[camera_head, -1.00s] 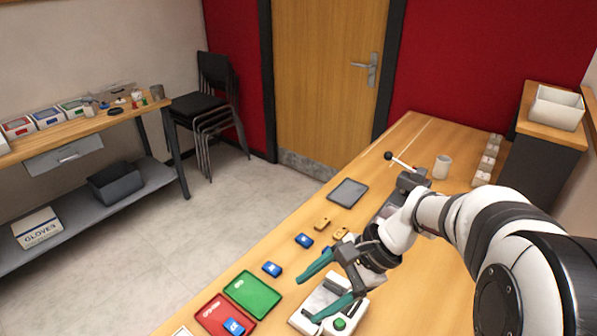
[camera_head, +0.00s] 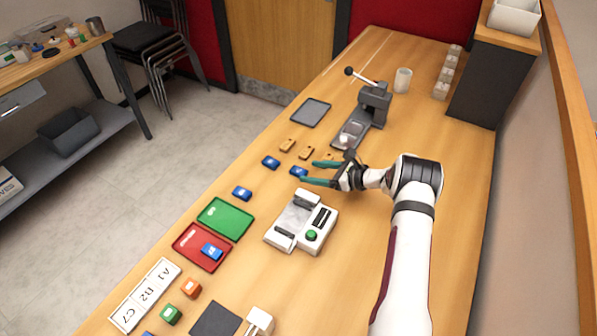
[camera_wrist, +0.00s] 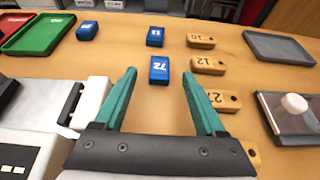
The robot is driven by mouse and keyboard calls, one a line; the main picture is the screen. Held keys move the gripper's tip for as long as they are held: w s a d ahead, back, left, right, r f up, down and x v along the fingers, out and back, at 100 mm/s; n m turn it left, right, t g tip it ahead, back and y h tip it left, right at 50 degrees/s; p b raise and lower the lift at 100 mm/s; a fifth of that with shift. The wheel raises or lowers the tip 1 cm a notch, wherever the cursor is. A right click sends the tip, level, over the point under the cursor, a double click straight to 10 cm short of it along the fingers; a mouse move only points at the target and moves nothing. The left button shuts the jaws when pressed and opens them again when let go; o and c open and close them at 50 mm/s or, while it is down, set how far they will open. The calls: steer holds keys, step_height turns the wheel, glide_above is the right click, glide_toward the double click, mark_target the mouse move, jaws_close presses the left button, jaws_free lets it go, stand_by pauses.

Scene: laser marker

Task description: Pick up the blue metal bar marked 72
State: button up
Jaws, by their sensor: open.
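The blue metal bar marked 72 (camera_wrist: 159,69) lies on the wooden table in the wrist view, just beyond and between my fingertips. In the head view this bar (camera_head: 298,171) lies close to the tip of my near finger. My gripper (camera_head: 310,173) is open and empty, with teal fingers pointing left over the table. In the wrist view my gripper (camera_wrist: 160,80) shows both fingers spread, one on each side of the bar's line. I cannot tell how high the fingertips are above the table.
Other blue bars (camera_wrist: 155,36) (camera_head: 242,193) lie nearby. Wooden tags, including one marked 12 (camera_wrist: 210,64), lie right of bar 72. The white machine (camera_head: 302,222) stands in front, beside green (camera_head: 226,217) and red trays (camera_head: 187,246). A grey press (camera_head: 374,104) stands behind.

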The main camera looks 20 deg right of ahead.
mark_target(299, 170)
steer(key=x, duration=0.4)
steer(key=shift+f, duration=0.2)
jaws_close()
